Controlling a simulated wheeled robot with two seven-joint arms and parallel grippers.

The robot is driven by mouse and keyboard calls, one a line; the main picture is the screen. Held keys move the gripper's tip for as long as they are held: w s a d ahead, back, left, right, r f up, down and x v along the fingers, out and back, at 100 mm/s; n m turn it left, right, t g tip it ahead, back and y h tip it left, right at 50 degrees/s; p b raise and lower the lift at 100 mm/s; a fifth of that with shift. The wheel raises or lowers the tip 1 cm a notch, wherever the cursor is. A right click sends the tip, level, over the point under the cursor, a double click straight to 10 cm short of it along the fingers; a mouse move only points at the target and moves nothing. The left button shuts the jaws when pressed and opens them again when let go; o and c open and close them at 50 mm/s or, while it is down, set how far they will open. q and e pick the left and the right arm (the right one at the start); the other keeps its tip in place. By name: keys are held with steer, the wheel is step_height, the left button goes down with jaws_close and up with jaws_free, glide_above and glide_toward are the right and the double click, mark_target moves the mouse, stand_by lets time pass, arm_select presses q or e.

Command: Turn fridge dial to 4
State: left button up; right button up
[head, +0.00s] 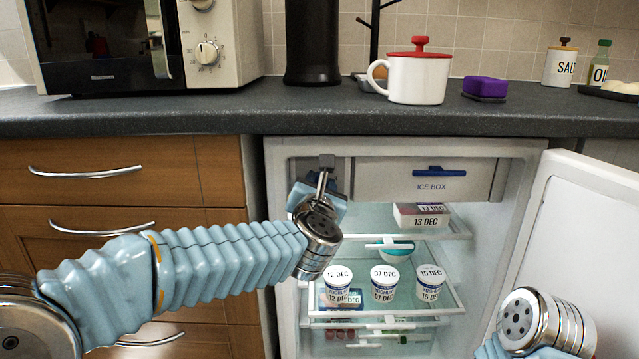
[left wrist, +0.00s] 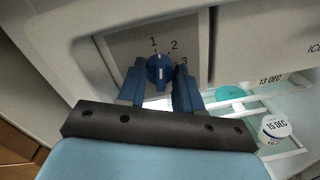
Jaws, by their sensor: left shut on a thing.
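The fridge dial (left wrist: 158,70) is a small blue knob on a grey panel, with the numbers 1, 2 and 3 showing around it. A 4 is not visible; my right-hand finger covers part of that side. My left gripper (left wrist: 160,88) is shut on the dial, one blue finger on each side. In the head view my left gripper (head: 322,185) reaches the fridge's upper left corner, and my arm hides the dial. My right gripper's fingers are not in view.
The open fridge (head: 280,147) has an ice box (head: 430,187) beside the dial panel and shelves with several dated pots (head: 385,282). Its door (head: 590,240) stands open at right. Above is the counter (head: 200,113) with a red-lidded mug (head: 418,78) and microwave (head: 110,45).

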arm_select(q)
steer(key=shift+d+f+m+y+p, duration=0.1)
steer(key=shift+m+y+p, duration=0.2)
steer(key=shift+m+p, duration=2.75)
steer(key=shift+d+f+m+y+p, duration=0.2)
steer(key=shift+m+p, duration=1.15)
steer(key=shift+m, duration=3.4)
steer(key=shift+a+r+m+y+p, duration=0.1)
steer(key=shift+m+y+p, duration=0.3)
steer(key=shift+m+p, duration=2.65)
steer(key=shift+f+m+b, duration=0.1)
steer(key=shift+m+b, duration=0.75)
steer(key=shift+m, duration=0.1)
steer(key=o, duration=1)
steer(key=shift+o, duration=0.2)
steer(key=s+b, duration=0.1)
steer(key=s, duration=1.3)
steer(key=shift+d+r, duration=0.3)
steer(key=shift+r, duration=0.05)
